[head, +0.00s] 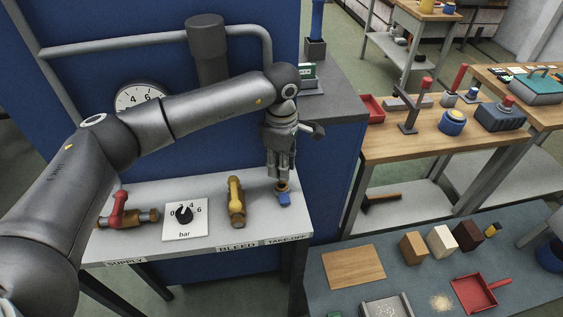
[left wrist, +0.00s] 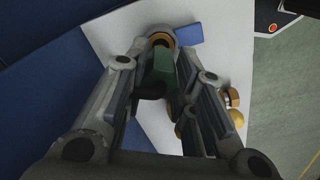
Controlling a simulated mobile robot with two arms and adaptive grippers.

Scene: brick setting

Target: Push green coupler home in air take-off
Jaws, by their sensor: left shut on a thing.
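My left gripper (head: 282,176) points down over the take-off end of the grey bench. In the left wrist view its fingers (left wrist: 163,85) are closed around the green coupler (left wrist: 161,68). The coupler is hidden by the fingers in the head view. The brass air take-off (head: 282,187) is right under the fingertips, with a blue piece (head: 285,199) beside it. In the left wrist view the brass ring (left wrist: 160,38) lies at the coupler's far end, with the blue piece (left wrist: 189,34) to its right. I cannot tell how deep the coupler sits. My right gripper is not in view.
The bench (head: 262,215) also carries a yellow bleed valve (head: 236,200), a bar dial plate (head: 186,221) and a red-handled supply valve (head: 119,210). A blue panel (head: 330,165) stands behind. A low table with blocks (head: 412,247) and a red dustpan (head: 474,292) is at right.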

